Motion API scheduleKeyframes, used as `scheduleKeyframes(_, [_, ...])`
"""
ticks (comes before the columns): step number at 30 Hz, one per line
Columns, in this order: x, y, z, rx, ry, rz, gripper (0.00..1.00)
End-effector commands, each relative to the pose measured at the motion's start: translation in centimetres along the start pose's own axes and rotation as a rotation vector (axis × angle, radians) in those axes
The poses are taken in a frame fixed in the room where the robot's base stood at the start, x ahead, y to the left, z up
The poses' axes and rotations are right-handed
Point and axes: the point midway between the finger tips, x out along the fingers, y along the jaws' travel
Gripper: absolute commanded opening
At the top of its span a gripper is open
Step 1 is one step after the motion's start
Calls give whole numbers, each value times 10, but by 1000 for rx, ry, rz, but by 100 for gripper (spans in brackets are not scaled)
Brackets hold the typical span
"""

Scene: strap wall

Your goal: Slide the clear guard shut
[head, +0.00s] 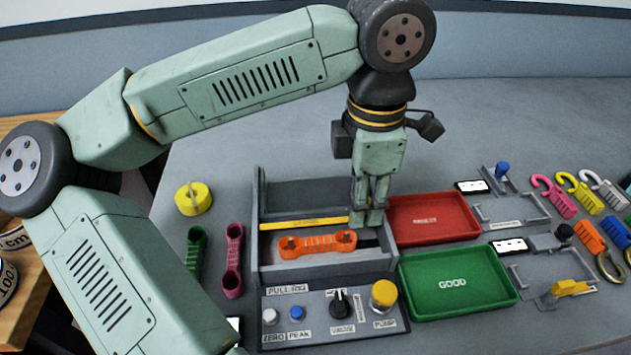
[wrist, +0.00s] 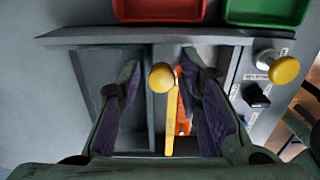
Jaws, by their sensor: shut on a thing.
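The pull rig's grey box (head: 262,262) stands mid-table. An orange strap (head: 317,244) lies in its front channel, with dark pegs at its ends. The clear guard itself is hard to make out; a yellow bar (head: 305,224), apparently its edge, runs behind the strap. In the wrist view the yellow bar (wrist: 171,125) ends at a round yellow knob (wrist: 162,76) between my fingers. My gripper (head: 368,216) points down at the bar's right end and is shut on the knob. In the head view my fingers hide the knob.
A control panel (head: 333,330) with knobs fronts the box. A red tray (head: 435,237) and a green tray (head: 458,305) stand right of it. Green (head: 196,250) and pink (head: 233,260) straps and a yellow round object (head: 193,198) lie left. Metal fixtures and hooks fill the right.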

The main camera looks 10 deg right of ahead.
Motion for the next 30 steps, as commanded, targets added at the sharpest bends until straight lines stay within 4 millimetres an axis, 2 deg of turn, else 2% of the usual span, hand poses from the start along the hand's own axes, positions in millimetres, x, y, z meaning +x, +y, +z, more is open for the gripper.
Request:
scheduleKeyframes(1, [6, -5, -1, 6, 7, -10, 10])
scheduleKeyframes(30, [6, -53, -1, 5, 7, -10, 10])
